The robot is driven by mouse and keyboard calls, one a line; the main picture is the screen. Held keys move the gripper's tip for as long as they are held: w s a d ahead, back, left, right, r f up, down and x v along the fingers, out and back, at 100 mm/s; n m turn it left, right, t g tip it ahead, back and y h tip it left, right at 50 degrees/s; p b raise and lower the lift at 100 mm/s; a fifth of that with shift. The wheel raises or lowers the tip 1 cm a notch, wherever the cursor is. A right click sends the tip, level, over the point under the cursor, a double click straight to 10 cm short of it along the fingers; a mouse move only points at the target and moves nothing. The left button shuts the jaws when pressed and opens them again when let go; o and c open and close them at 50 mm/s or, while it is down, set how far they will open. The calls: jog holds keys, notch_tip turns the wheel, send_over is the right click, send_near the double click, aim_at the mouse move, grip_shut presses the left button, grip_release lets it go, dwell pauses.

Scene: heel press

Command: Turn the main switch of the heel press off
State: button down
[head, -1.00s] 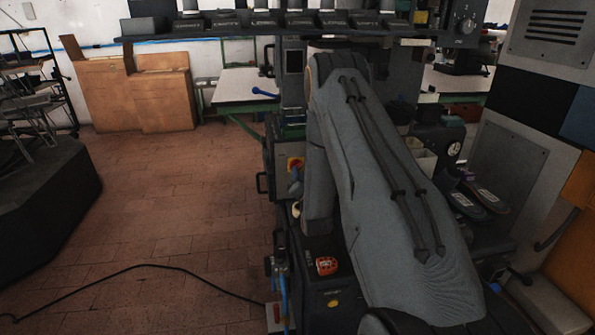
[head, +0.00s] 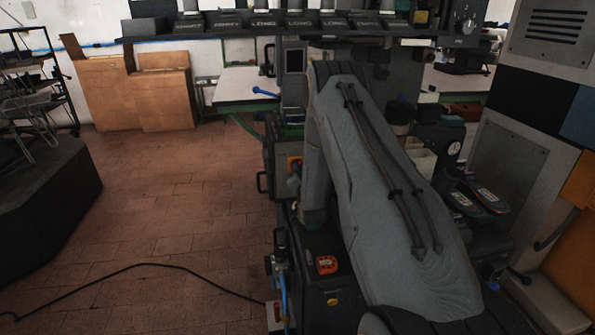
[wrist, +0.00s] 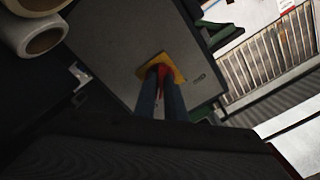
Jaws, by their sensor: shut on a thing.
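The main switch is a red knob (wrist: 162,71) on a yellow plate (wrist: 178,70), set in a grey panel (wrist: 125,45) of the heel press. My gripper (wrist: 161,82) is shut on the red knob, one blue-grey finger on each side of it in the wrist view. The fingers hide much of the knob, so its exact angle is hard to read. In the head view the yellow plate (head: 292,160) shows small on the left side of the press, with my gripper (head: 294,178) at it and my arm to the right.
The press's dark control box with an orange-red part (head: 327,264) stands low beside my arm. Shoes (head: 477,197) rest on the right. A black cable (head: 150,266) crosses the tiled floor, which is otherwise open at left. White rolls (wrist: 40,30) show at the wrist view's upper left.

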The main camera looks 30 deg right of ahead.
jog(key=shift+n, duration=0.3)
jog(key=shift+n+b, duration=2.15)
jog(key=shift+n, duration=6.45)
jog(key=c, duration=1.8)
grip_release()
